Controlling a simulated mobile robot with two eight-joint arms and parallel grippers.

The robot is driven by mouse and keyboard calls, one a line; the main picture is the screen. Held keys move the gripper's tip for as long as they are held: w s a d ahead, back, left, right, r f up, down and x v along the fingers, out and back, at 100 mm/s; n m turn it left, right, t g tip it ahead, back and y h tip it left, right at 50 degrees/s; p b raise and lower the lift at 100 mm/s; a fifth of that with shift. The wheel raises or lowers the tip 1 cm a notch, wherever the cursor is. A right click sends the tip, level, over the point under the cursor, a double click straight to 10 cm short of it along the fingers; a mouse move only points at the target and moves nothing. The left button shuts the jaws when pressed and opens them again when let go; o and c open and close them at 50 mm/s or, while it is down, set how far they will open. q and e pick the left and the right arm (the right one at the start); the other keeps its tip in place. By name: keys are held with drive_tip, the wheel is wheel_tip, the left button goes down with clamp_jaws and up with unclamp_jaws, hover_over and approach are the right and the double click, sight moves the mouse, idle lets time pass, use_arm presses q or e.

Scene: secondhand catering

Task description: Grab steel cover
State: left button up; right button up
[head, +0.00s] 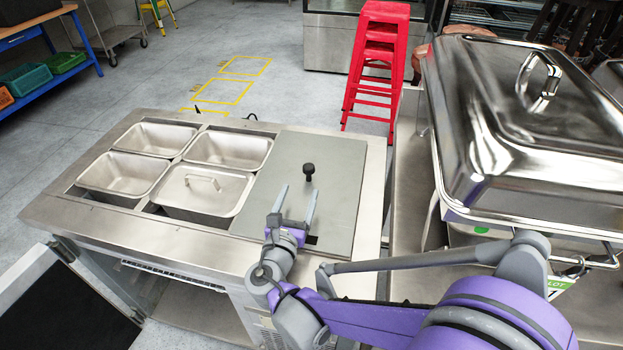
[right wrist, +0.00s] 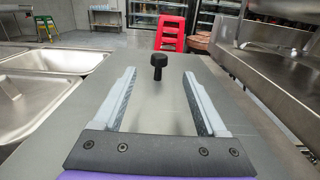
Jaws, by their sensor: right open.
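A flat grey steel cover (head: 325,160) with a black knob (head: 309,171) lies on the right part of the steel counter. My right gripper (head: 298,190) is over the cover, open and empty, its two fingers pointing toward the knob. In the right wrist view the knob (right wrist: 159,65) stands upright, centred beyond the fingertips, and does not appear to touch them. The cover (right wrist: 150,95) spreads out below the fingers. My left gripper is not in view.
Several open steel pans (head: 230,149) and a pan lid with a bar handle (head: 202,190) fill the counter's left part. A large chafing dish (head: 540,120) stands close on the right. Red stacked stools (head: 375,65) are behind. Open floor (head: 270,40) lies beyond the counter.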

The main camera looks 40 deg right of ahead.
sight(307, 171)
drive_tip(key=x, duration=1.1)
drive_tip(key=shift+f, duration=0.25)
clamp_jaws()
